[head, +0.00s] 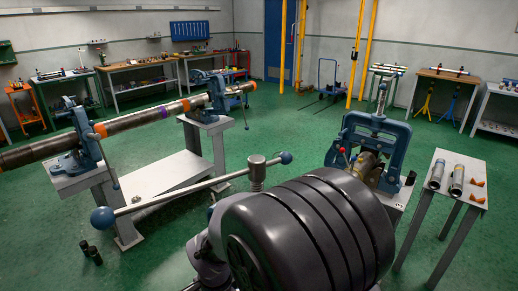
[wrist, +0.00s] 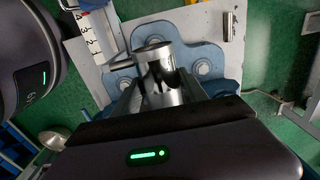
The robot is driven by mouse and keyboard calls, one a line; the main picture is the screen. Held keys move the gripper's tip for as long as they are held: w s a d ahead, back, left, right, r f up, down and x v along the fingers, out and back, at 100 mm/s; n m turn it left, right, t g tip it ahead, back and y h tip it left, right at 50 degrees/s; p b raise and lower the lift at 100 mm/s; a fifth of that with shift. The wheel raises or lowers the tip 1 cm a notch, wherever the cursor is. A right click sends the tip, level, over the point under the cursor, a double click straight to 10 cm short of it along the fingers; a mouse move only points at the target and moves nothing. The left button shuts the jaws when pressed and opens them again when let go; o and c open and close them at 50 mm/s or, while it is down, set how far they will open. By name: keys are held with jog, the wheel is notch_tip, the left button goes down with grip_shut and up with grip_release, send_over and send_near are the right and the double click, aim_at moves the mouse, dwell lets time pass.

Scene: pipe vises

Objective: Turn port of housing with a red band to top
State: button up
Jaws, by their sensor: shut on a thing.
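In the wrist view my gripper (wrist: 158,92) is shut on a shiny metal part (wrist: 154,62) with a round end and a dark patch. This part stands over a blue vise base (wrist: 205,68) bolted to a pale bench top. I cannot tell whether it is the housing, and no red band or port shows clearly. In the head view my dark arm hides my gripper and what it holds. A vise screw (head: 257,175) with a long bar and blue ball ends rises behind my arm. A second blue vise (head: 392,128) at the right has a metal body inside.
A long pipe (head: 135,119) with orange collars and a purple band lies across two blue vises at left. A small table (head: 468,162) at right bears metal cylinders (head: 438,176) and orange pieces. In the wrist view a small cylinder (wrist: 229,27) lies on the bench.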

jog(key=shift+y+b, duration=0.3)
jog(key=shift+b, duration=0.8)
jog(key=o, duration=1.6)
jog(key=shift+o, duration=0.2)
notch_tip(320, 180, up, 17)
jog(key=s+d+p, duration=0.1)
jog(key=p, duration=0.6)
jog(key=s+d+r+n+t+b, duration=0.1)
jog(key=s+d+r+t+b, duration=0.1)
jog(key=s+d, duration=0.3)
jog(key=s+d+r+n+t+y+b, duration=0.1)
jog(key=s+d, duration=0.5)
jog(key=d, duration=0.7)
jog(key=r+n+t+b, duration=0.1)
jog(key=t+b, duration=0.1)
jog(key=shift+s+d+r+n+t, duration=0.15)
jog(key=shift+n+t, duration=0.15)
